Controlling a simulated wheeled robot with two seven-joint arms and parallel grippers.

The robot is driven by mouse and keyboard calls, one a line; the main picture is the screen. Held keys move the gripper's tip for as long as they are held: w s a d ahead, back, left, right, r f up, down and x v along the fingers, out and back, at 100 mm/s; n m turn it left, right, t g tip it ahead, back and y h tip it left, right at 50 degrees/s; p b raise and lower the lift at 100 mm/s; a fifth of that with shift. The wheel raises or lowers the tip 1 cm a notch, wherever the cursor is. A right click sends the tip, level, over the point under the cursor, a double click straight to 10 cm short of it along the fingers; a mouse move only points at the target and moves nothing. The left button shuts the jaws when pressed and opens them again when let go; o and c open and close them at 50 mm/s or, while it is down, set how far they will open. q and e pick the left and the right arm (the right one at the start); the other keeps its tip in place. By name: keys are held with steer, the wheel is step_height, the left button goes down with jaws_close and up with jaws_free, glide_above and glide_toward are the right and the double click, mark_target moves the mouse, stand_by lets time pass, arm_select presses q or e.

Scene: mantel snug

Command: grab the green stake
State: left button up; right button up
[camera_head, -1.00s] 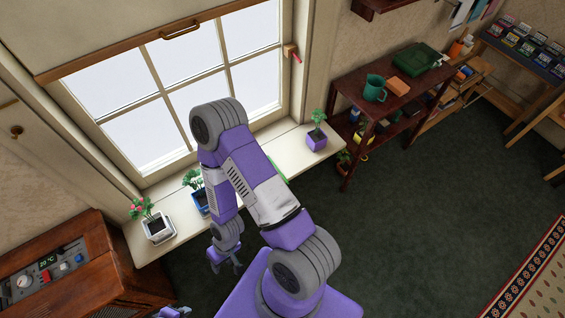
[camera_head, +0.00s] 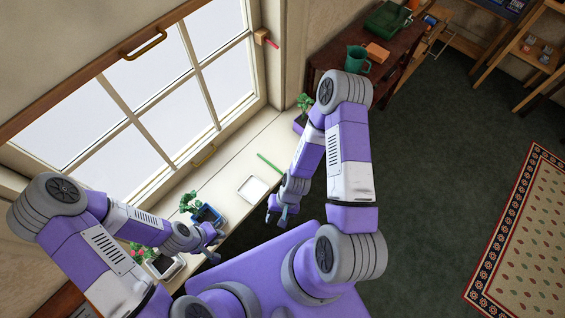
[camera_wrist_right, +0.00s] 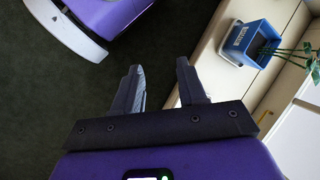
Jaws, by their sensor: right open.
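The green stake (camera_head: 269,163) is a thin green stick lying on the pale windowsill, left of the purple pot. My right gripper (camera_head: 275,217) is open and empty beyond the sill's front edge, apart from the stake. In the right wrist view its two fingers (camera_wrist_right: 160,88) are spread over dark floor, and the stake does not show there. My left gripper (camera_head: 212,247) is near the blue pot at the sill's front edge; its jaw opening is unclear.
A white tray (camera_head: 253,189) lies on the sill (camera_head: 232,165) near the stake. A purple pot (camera_head: 299,124) is partly behind my right arm. The window bounds the sill.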

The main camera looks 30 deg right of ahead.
step_height(320, 180, down, 13)
steer(key=w+m+t+y+b, duration=0.25)
steer(key=m+y+b, duration=0.65)
steer(key=m, duration=0.5)
steer(key=w+d+f+m+t+h+b, duration=0.3)
steer(key=w+d+f+m+t, duration=0.15)
steer(key=d+m+t, duration=0.35)
steer(key=w+d+f+m+t+h+b, duration=0.2)
steer(key=w+d+f+m+t+h, duration=0.25)
steer(key=d+t, duration=0.45)
steer(key=w+a+r+m+g+y+b, duration=0.1)
steer(key=w+a+b, duration=0.1)
steer(key=w, duration=0.4)
steer(key=shift+a+r, duration=0.3)
steer(key=shift+r, duration=0.1)
steer(key=shift+g, duration=0.25)
jaws_close()
